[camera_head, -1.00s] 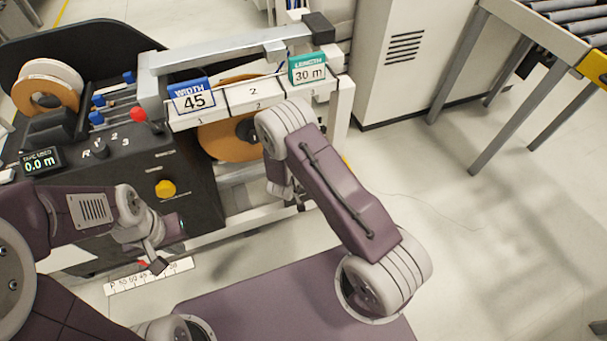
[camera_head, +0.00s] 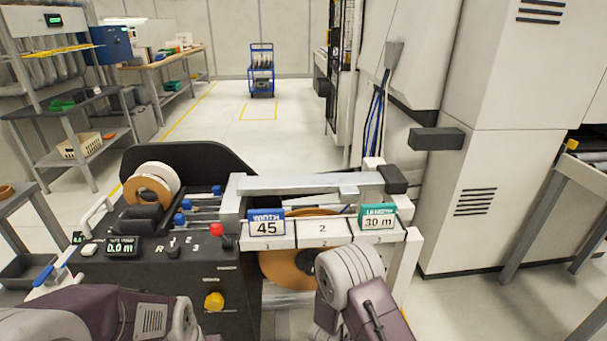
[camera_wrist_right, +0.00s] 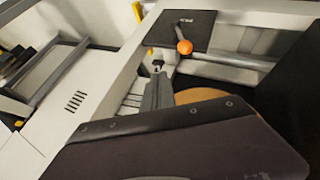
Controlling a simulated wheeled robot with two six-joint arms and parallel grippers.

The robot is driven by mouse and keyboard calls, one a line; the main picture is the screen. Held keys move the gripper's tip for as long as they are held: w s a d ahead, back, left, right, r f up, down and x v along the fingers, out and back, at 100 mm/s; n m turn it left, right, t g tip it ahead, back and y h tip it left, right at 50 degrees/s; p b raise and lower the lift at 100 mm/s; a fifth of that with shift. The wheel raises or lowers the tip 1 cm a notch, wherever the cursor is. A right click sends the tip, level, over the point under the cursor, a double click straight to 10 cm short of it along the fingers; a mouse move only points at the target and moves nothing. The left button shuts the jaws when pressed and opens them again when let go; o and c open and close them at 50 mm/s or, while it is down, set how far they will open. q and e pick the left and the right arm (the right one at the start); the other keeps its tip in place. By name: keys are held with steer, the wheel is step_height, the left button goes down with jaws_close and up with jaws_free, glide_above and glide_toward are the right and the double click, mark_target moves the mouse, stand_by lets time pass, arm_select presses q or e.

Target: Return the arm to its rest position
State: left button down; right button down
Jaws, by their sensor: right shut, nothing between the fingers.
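My right arm (camera_head: 360,290) comes up from the lower edge of the head view, in front of the edge banding machine. Its gripper is out of that view. In the right wrist view my right gripper (camera_wrist_right: 158,92) shows as narrow grey fingers beyond my dark purple link; they are shut and empty. My left arm (camera_head: 130,315) lies along the lower left edge of the head view, and its gripper is out of frame.
The machine has a control panel (camera_head: 150,275), a WIDTH 45 sign (camera_head: 267,228), a LENGTH 30 m sign (camera_head: 378,222) and an orange roll (camera_head: 285,268) below the rail. A grey cabinet (camera_head: 490,150) stands to the right. A blue cart (camera_head: 262,72) is far back on open floor.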

steer(key=w+d+r+m+t+y, duration=0.1)
steer(key=w+r, duration=0.1)
steer(key=r, duration=0.8)
steer(key=w+d+r+t+y, duration=0.1)
steer(key=w+r+t+y, duration=0.1)
steer(key=r, duration=0.7)
steer(key=s+a+f+g+y, duration=0.2)
steer(key=s+g, duration=0.6)
steer(key=s, duration=1.5)
step_height(320, 180, up, 16)
steer(key=m+p, duration=0.1)
steer(key=p, duration=1.5)
steer(key=shift+w+a+f, duration=0.15)
steer(key=shift+w+a, duration=0.15)
